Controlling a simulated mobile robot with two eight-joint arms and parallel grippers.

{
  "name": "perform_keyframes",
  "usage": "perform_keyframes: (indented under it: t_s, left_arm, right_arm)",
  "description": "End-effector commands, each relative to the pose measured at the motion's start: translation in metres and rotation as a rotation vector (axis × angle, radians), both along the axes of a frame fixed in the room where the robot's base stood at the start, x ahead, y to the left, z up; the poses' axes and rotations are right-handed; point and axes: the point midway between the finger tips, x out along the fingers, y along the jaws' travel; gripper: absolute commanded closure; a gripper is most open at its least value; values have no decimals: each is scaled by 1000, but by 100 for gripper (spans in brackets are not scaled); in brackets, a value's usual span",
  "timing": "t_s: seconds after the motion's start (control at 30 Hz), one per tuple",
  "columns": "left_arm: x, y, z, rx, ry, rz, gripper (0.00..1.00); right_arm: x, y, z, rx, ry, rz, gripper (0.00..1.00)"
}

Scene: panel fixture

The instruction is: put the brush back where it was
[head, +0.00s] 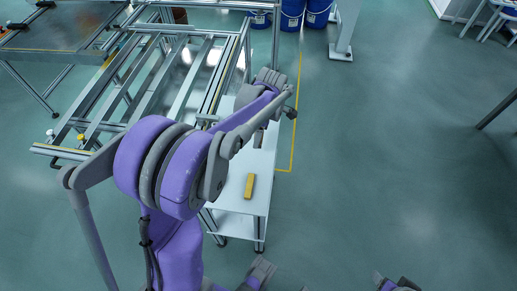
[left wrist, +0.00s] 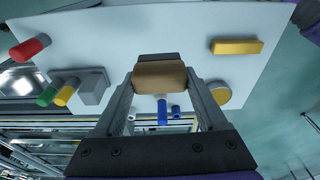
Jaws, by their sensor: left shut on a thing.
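The brush (left wrist: 159,73), with a tan wooden body and a dark grey strip along its far side, sits between the fingers of my left gripper (left wrist: 160,84) in the left wrist view. The gripper is shut on it. The brush appears in front of the white tabletop (left wrist: 150,28); I cannot tell whether it touches it. In the head view my left arm reaches over the white table (head: 233,206), and the arm hides most of the gripper and the brush. My right gripper does not show clearly in either view.
A yellow bar (left wrist: 237,47) lies on the tabletop; it also shows in the head view (head: 249,186). Red (left wrist: 30,47), green (left wrist: 48,95), yellow (left wrist: 67,93) and blue (left wrist: 162,112) cylinders, a grey block (left wrist: 93,88) and a round yellow piece (left wrist: 220,92) are nearby. A metal frame (head: 130,90) stands left.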

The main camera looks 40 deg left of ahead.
Motion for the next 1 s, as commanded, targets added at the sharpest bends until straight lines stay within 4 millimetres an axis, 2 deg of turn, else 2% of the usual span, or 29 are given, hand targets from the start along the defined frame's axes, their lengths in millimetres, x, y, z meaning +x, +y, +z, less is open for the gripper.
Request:
perform_keyframes:
  t_s: [0.1, 0.33, 0.5, 0.9, 0.93, 1.0]
  left_arm:
    - [0, 0, -21, 0, 0, -2, 100]
    - [1, -1, -39, -1, -1, -4, 100]
    - [1, -1, -64, -1, -1, -4, 100]
    - [0, -1, -71, 0, 0, -4, 100]
    - [0, -1, -71, -1, -1, -4, 24]
    - [0, -1, -70, -1, -1, -4, 11]
  right_arm:
    - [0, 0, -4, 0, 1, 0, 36]
    - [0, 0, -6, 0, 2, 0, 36]
    - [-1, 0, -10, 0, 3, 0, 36]
    - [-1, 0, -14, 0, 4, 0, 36]
    - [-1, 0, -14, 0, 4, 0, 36]
    - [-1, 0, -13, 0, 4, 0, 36]
